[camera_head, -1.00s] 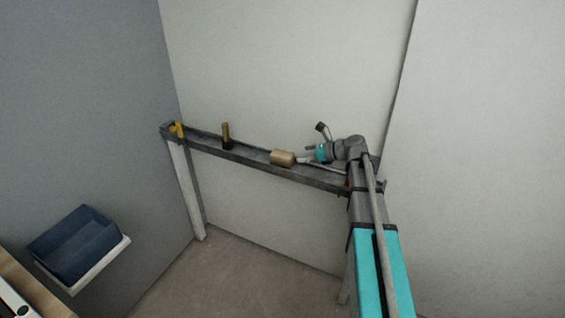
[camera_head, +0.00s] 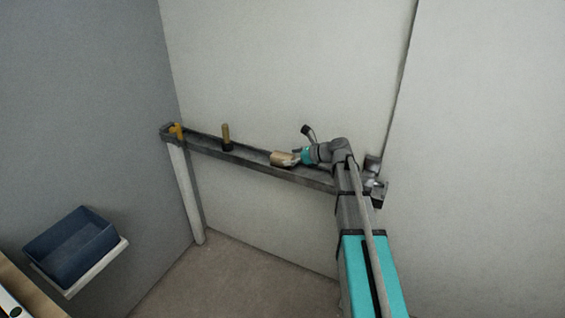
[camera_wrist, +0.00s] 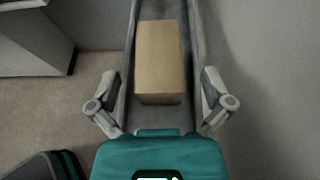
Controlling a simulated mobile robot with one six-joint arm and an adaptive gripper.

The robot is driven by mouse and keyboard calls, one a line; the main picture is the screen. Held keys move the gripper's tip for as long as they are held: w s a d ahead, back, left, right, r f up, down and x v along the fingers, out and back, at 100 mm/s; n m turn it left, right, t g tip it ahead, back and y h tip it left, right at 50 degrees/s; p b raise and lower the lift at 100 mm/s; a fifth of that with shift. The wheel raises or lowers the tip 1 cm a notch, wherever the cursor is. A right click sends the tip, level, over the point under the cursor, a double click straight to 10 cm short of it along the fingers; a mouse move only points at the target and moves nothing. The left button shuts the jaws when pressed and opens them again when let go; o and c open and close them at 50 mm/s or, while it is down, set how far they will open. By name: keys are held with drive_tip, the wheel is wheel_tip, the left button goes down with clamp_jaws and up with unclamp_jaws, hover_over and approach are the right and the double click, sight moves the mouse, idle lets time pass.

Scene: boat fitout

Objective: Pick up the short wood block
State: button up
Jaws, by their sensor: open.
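The short wood block (camera_head: 281,159) is a light tan block lying on the narrow grey shelf (camera_head: 240,158) along the wall. In the wrist view the block (camera_wrist: 160,62) lies lengthwise in the shelf's channel, straight ahead of my gripper. My gripper (camera_head: 297,157) is at the block's right end in the head view. In the wrist view my gripper (camera_wrist: 162,100) is open, with one finger on each side of the shelf near the block's near end.
A mallet-like tool (camera_head: 226,137) with a dark base stands upright on the shelf, left of the block. A yellow clamp-like item (camera_head: 177,131) is at the shelf's left end. A blue bin (camera_head: 72,245) sits on a white ledge at the lower left. Shelf rims flank the block.

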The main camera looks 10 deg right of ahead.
sight(282, 158)
drive_tip(key=shift+b+x, duration=0.45)
drive_tip(key=shift+x, duration=1.2)
drive_tip(key=shift+c, duration=0.3)
drive_tip(key=shift+r, duration=0.1)
drive_tip(key=c, duration=1)
